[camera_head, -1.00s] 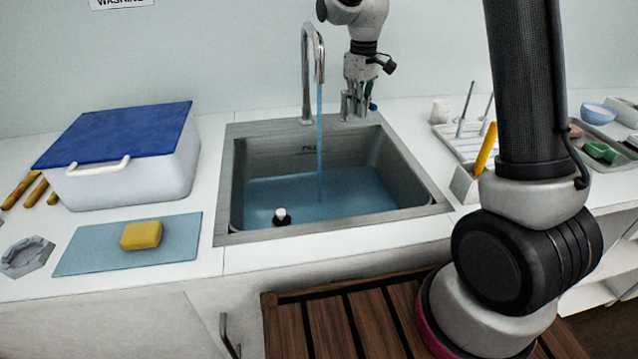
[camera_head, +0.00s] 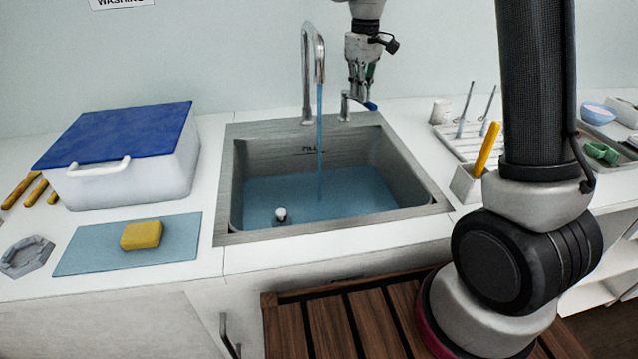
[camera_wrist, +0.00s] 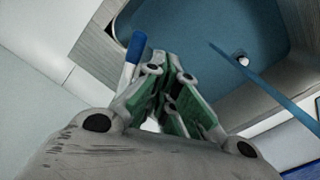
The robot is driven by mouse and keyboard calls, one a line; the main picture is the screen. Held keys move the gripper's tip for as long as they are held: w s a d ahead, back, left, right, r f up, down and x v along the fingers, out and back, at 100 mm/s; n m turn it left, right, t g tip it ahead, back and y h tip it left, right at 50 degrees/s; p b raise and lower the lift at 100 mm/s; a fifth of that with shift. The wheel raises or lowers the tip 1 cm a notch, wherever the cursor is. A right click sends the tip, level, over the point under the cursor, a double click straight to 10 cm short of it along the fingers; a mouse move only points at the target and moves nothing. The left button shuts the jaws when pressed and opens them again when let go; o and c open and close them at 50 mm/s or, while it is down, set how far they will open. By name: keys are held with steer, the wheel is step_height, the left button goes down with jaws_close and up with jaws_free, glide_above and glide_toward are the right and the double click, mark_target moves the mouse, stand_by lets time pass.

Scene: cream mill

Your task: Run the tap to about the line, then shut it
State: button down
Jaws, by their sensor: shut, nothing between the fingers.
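The tap (camera_head: 309,70) stands at the back of the steel sink (camera_head: 232,190), and a thin blue stream of water (camera_head: 319,140) runs from its spout. Blue water (camera_head: 340,192) covers the sink's bottom, its surface below the fill mark (camera_head: 312,151) on the back wall. The tap lever (camera_head: 345,104), with a blue tip, stands right of the spout and also shows in the wrist view (camera_wrist: 134,52). My gripper (camera_head: 361,97) is shut and empty, just above and beside the lever. I cannot tell whether it touches the lever.
A dark plug with a white top (camera_head: 280,215) stands in the water at front left. A blue-lidded white box (camera_head: 130,180) and a yellow sponge (camera_head: 141,235) on a blue mat (camera_head: 85,262) lie left. A drying rack (camera_head: 462,142) and a holder (camera_head: 466,184) stand right.

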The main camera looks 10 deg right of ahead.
steer(key=w+d, duration=0.2)
steer(key=d, duration=0.4)
steer(key=shift+d, duration=0.2)
steer(key=shift+f, duration=0.15)
steer(key=shift+f, duration=2.15)
stand_by(4.9)
